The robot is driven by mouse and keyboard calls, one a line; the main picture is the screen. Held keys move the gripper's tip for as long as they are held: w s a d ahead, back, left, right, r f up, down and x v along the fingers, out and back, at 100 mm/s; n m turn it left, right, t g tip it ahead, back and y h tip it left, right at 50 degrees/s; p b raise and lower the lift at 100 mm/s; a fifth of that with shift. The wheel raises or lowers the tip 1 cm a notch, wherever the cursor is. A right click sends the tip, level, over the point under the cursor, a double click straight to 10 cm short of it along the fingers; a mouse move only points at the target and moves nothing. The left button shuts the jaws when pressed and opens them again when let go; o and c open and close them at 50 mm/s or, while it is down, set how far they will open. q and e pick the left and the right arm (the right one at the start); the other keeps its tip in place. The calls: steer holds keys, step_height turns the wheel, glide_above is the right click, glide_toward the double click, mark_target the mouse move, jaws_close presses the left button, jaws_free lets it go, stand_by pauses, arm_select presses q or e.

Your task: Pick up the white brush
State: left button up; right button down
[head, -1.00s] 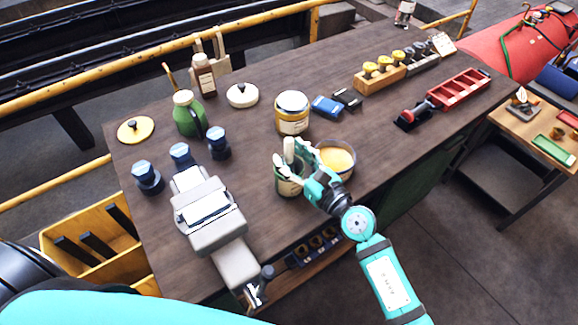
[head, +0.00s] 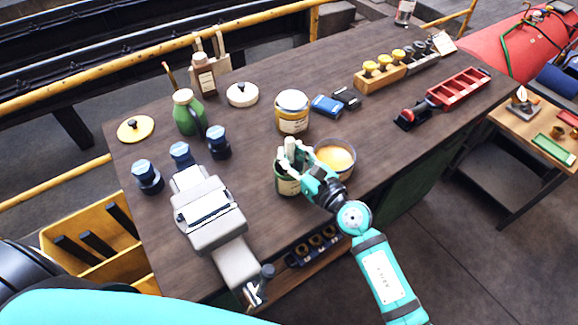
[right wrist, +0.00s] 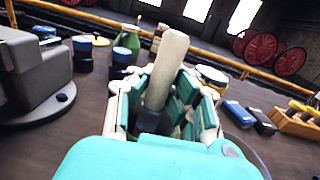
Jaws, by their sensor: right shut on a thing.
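The white brush (right wrist: 166,68) stands nearly upright, its pale handle rising between the fingers of my right gripper in the right wrist view. My right gripper (head: 296,160) is shut on it just over the rim of a green can with a pale label (head: 288,186) in the head view. The brush's dark lower part (right wrist: 151,120) is partly visible between the fingers; its lower end is hidden. I cannot tell whether it still rests in the can. My left gripper is out of view.
A tub of yellow-orange stuff (head: 335,158) stands close right of the can. A yellow-labelled jar (head: 292,112) is behind it, and a grey vise (head: 207,215) is to the left. The tabletop between the can and the green bottle (head: 188,112) is clear.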

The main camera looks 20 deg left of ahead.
mark_target(288, 139)
steer(key=shift+r, duration=0.1)
stand_by(0.4)
step_height(288, 139, up, 9)
steer(key=p, duration=0.4)
steer(key=shift+r, duration=0.45)
